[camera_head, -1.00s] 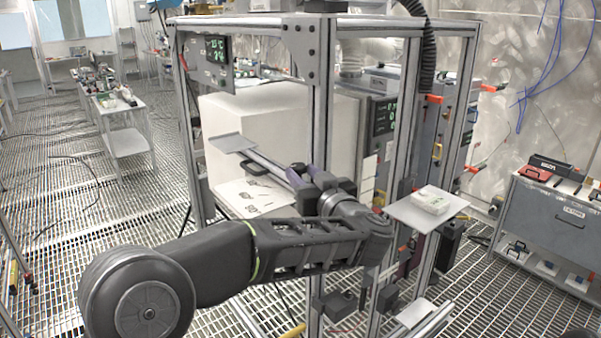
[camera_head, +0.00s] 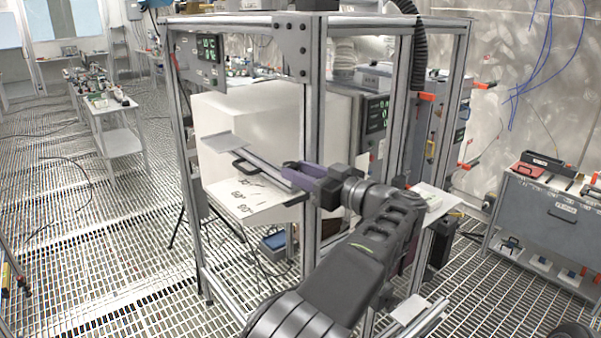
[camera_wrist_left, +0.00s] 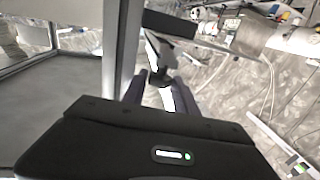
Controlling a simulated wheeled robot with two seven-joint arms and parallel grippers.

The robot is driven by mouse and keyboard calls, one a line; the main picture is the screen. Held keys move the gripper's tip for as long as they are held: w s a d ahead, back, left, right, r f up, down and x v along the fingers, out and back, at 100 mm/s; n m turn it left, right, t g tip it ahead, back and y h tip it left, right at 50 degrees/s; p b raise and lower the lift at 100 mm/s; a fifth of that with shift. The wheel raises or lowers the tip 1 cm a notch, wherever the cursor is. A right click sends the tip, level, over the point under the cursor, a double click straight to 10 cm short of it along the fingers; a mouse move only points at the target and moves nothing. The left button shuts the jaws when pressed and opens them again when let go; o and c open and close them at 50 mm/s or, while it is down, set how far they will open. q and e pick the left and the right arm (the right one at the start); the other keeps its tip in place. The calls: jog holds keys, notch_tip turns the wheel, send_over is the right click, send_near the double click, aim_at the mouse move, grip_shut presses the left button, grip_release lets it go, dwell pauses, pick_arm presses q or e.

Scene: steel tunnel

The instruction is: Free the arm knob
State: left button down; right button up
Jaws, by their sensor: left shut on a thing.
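A metal swing arm (camera_head: 262,169) with a flat grey plate (camera_head: 222,143) at its left end reaches out over a white dial board (camera_head: 255,202) with degree marks. My left gripper (camera_head: 296,172), with purple fingers, is shut at the right end of the swing arm, beside the front frame post. In the left wrist view its fingers (camera_wrist_left: 158,95) close around a dark and pale part (camera_wrist_left: 160,72), which I take for the knob. The knob's shape is mostly hidden by the fingers in the head view. My right gripper does not show.
An aluminium frame post (camera_head: 312,110) stands right by my left gripper. A white box (camera_head: 245,120) sits behind the swing arm. A white shelf plate (camera_head: 440,200) lies right of my wrist. A grey cabinet (camera_head: 545,212) stands at right. Open grating floor lies at left.

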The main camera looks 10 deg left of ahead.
pick_arm(q)
jog(key=shift+f, duration=0.15)
jog(key=c, duration=1)
grip_release()
jog(key=shift+a, duration=0.15)
jog(key=shift+o, duration=0.2)
jog(key=shift+r, duration=0.25)
jog(key=shift+f, duration=0.1)
